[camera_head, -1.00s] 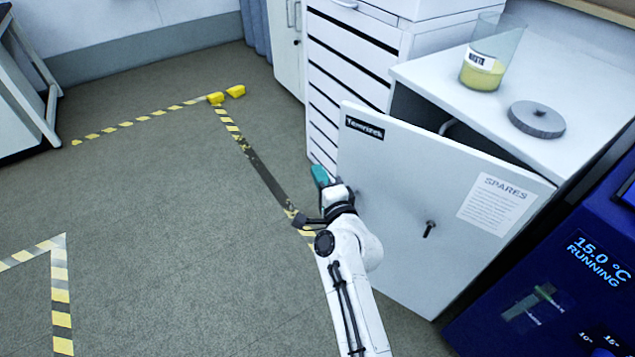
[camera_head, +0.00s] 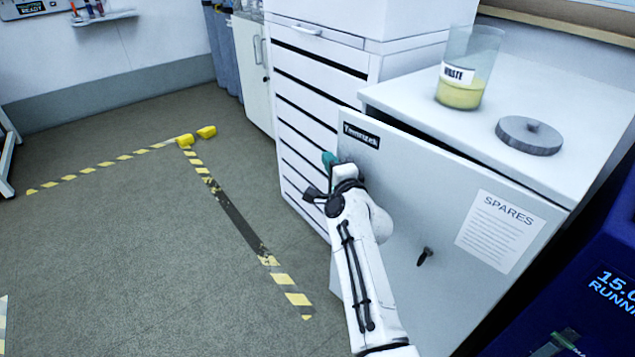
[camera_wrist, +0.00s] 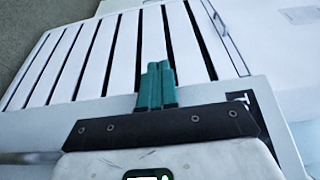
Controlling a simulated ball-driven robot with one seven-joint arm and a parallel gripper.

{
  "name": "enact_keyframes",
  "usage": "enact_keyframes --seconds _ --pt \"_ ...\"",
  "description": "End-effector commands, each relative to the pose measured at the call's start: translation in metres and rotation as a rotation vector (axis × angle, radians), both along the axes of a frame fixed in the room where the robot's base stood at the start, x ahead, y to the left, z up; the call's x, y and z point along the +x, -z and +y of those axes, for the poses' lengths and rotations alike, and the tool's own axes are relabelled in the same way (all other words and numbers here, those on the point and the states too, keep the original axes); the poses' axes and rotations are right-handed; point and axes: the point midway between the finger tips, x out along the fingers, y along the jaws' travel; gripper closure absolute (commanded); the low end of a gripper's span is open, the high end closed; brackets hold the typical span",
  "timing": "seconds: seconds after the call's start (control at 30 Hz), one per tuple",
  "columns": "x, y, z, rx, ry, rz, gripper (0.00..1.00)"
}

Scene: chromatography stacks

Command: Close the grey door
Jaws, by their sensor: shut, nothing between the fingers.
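The grey door (camera_head: 395,215) carries a black label near its top left corner and a SPARES sheet. It stands slightly ajar on a low white cabinet (camera_head: 400,92). A narrow dark gap shows between the door's top edge and the cabinet top. My gripper (camera_head: 329,160) has teal fingers and is at the door's left edge, below the label. In the wrist view, the teal fingers (camera_wrist: 157,85) are together with nothing between them. The door (camera_wrist: 285,125) also shows there, behind and right of the fingers. I cannot tell whether my gripper or wrist touches it.
A waste beaker (camera_head: 468,70) with yellow liquid and a grey disc (camera_head: 529,135) stand on the cabinet top. A white drawer stack (camera_head: 315,110) is left of the door. A blue machine (camera_head: 590,260) stands at the right.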

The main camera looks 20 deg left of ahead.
Motion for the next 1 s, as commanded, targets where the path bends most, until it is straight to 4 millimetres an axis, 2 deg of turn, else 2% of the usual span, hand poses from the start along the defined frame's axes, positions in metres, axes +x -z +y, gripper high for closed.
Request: enact_keyframes --seconds 0.03,0.2,0.4,0.63,1.0 --pt "0.007 0.006 -0.002 0.002 0.017 0.000 1.00" --pt "0.030 0.005 -0.018 0.001 0.026 -0.001 1.00" --pt "0.049 0.003 -0.029 0.001 0.024 -0.001 1.00" --pt "0.058 0.001 -0.036 -0.001 0.023 0.000 1.00" --pt "0.061 -0.001 -0.039 0.001 0.026 -0.002 1.00"
